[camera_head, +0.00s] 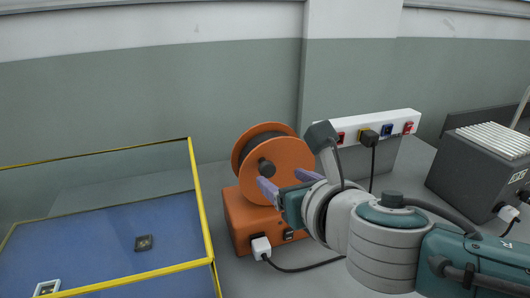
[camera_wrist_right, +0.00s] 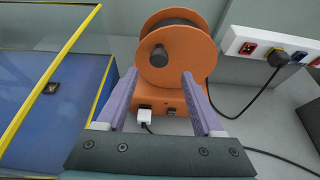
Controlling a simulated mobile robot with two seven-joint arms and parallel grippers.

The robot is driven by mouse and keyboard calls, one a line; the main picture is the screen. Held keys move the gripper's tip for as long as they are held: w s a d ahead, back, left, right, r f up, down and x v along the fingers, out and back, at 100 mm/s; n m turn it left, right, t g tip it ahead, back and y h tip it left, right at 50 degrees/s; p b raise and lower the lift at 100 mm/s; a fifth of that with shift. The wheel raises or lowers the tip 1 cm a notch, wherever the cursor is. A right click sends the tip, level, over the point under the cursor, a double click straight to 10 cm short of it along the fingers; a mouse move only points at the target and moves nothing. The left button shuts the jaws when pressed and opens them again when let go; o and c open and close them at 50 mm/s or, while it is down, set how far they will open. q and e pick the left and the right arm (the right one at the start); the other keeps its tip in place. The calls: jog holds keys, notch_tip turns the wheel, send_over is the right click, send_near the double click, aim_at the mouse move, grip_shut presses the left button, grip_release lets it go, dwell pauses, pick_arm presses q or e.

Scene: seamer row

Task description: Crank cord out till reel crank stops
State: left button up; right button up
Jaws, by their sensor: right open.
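The orange cord reel (camera_head: 285,152) stands on an orange base (camera_head: 238,215) on the grey bench, with dark cord wound between its flanges. A dark round knob (camera_head: 266,168), seemingly the crank's handle, sticks out from the reel's face; it also shows in the right wrist view (camera_wrist_right: 158,55). My right gripper (camera_head: 283,184) is in front of the reel. In the right wrist view its purple fingers (camera_wrist_right: 160,88) are wide apart with nothing between them, the knob beyond and above the tips. My left gripper is in neither view.
A white plug (camera_head: 261,247) with a black cable sits at the base's front. A white socket strip (camera_head: 350,130) stands behind to the right, a dark ribbed box (camera_head: 478,160) farther right. A yellow-edged glass enclosure with a blue floor (camera_head: 100,235) is at left.

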aim_at(269, 171)
jog(key=b+x, duration=0.3)
jog(key=x, duration=0.2)
jog(key=shift+a+f, duration=0.1)
jog(key=shift+f, duration=0.2)
jog(key=shift+w+a+b, duration=0.2)
jog(key=shift+w+b, duration=0.15)
jog(key=shift+w, duration=0.2)
grip_shut()
dwell(0.8)
